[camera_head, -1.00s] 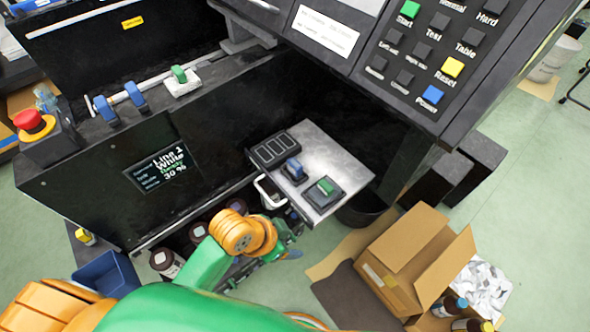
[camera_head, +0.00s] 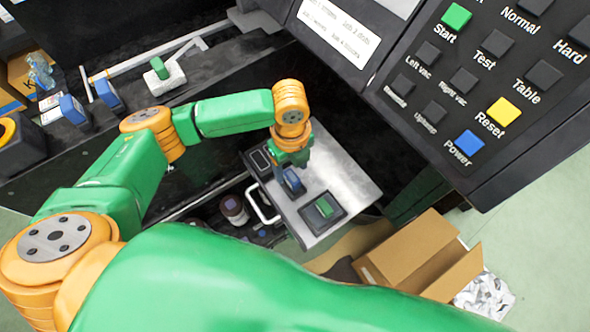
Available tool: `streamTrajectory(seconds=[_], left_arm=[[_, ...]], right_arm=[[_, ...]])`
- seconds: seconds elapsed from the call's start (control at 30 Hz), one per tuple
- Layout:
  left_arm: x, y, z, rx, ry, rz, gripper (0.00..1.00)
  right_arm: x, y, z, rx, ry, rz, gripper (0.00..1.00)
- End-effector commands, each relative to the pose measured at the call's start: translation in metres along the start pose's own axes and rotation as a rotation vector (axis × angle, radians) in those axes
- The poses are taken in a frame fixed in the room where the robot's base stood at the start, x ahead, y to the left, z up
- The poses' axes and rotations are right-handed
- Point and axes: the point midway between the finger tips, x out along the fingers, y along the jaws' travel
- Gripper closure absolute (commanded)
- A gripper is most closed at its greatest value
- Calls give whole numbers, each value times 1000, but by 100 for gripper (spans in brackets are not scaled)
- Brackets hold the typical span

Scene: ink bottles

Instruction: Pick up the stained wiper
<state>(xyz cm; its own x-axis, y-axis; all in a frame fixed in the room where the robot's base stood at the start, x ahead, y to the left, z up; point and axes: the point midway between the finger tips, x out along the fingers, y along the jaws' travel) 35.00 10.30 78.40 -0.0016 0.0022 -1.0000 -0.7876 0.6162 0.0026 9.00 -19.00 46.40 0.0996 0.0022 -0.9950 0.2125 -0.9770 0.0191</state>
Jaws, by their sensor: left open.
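A small blue-topped piece (camera_head: 292,182) sits in a dark holder on a grey metal shelf (camera_head: 345,172) in the head view. A green-topped piece (camera_head: 325,207) sits in a similar holder beside it. I cannot tell which thing is the stained wiper; no stain shows clearly. My left gripper (camera_head: 290,168) points down right over the blue-topped piece. It is open, its fingers are small and partly lost against that piece, and I cannot tell whether they touch it. My right gripper is out of view.
A large black button panel (camera_head: 480,85) overhangs at the right. A dark bottle (camera_head: 234,210) stands below the shelf. A white block with a green top (camera_head: 165,76) is on the machine's upper ledge.

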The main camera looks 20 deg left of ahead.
Motion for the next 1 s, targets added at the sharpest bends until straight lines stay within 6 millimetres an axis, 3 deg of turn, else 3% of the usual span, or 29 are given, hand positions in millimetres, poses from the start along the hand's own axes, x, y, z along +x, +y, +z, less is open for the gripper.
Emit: streamTrajectory(seconds=[0.1,0.2,0.43,0.67,1.0], left_arm=[[26,0,-1,-2,2,4,35],[38,-1,0,-1,0,0,35],[40,-2,0,-1,0,-2,35],[40,-2,0,-1,0,-3,97],[38,-2,0,-2,0,-3,100]], right_arm=[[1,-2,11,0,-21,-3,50],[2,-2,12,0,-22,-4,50],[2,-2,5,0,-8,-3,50],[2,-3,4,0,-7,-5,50],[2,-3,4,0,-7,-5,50]])
